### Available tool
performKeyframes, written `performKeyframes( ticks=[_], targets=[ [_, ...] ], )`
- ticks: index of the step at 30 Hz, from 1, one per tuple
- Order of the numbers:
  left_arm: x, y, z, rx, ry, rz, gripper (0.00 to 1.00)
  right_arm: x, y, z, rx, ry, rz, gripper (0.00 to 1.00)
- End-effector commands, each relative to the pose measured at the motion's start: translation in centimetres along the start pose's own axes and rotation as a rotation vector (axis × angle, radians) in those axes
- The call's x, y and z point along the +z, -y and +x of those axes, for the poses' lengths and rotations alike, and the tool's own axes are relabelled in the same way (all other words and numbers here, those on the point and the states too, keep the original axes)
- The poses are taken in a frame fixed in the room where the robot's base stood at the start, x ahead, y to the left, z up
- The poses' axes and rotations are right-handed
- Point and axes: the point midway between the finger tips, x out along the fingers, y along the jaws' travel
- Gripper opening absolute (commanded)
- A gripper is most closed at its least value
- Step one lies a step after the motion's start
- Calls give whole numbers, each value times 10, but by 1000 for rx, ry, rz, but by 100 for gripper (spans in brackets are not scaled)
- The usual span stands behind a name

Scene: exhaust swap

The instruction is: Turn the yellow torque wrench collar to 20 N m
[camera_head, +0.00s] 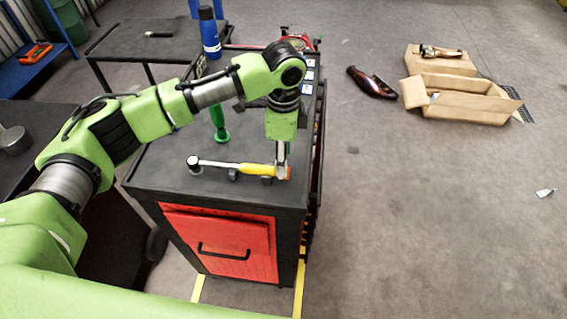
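The torque wrench (222,164) lies across the black top of the tool cart. Its dark ratchet head is at the left, then a silver shaft, then a yellow part (257,169) towards the right. Small dark supports show under it. My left gripper (283,174) points down at the right end of the wrench, just right of the yellow part, with a bit of orange-red beside the fingers. The fingers hide that end, and I cannot tell whether they grip it. The scale is too small to read. My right gripper is not in view.
The cart (160,182) has a red front drawer (220,245). A green tool (219,122) and a blue bottle (209,35) stand towards its back. An open cardboard box (465,105) and a dark exhaust part (372,83) lie on the floor. The floor at right is mostly clear.

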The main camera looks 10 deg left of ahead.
Motion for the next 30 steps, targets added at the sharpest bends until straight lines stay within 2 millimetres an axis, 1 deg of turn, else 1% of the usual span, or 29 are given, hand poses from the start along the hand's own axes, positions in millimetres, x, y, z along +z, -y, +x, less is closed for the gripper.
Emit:
performKeyframes(
  ticks=[1,6,9,14,20,21,23,24,25,26,30],
  targets=[
    [1,0,8,4,2,-2,41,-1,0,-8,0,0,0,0],
    [0,0,35,2,1,-2,41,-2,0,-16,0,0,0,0],
    [0,1,45,-1,0,-2,41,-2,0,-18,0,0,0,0],
    [0,1,53,-1,0,-1,41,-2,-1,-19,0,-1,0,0],
    [0,1,53,-2,0,0,41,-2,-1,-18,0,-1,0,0],
    [0,1,53,-2,0,0,38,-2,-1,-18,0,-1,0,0],
    [0,1,53,-2,0,0,22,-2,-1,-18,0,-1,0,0],
    [0,1,53,-2,0,0,12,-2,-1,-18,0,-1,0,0],
    [0,1,53,-2,0,0,4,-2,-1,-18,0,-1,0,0],
    [0,1,53,-2,0,0,2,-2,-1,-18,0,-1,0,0],
    [0,1,53,-3,0,0,1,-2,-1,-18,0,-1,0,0]
  ],
)
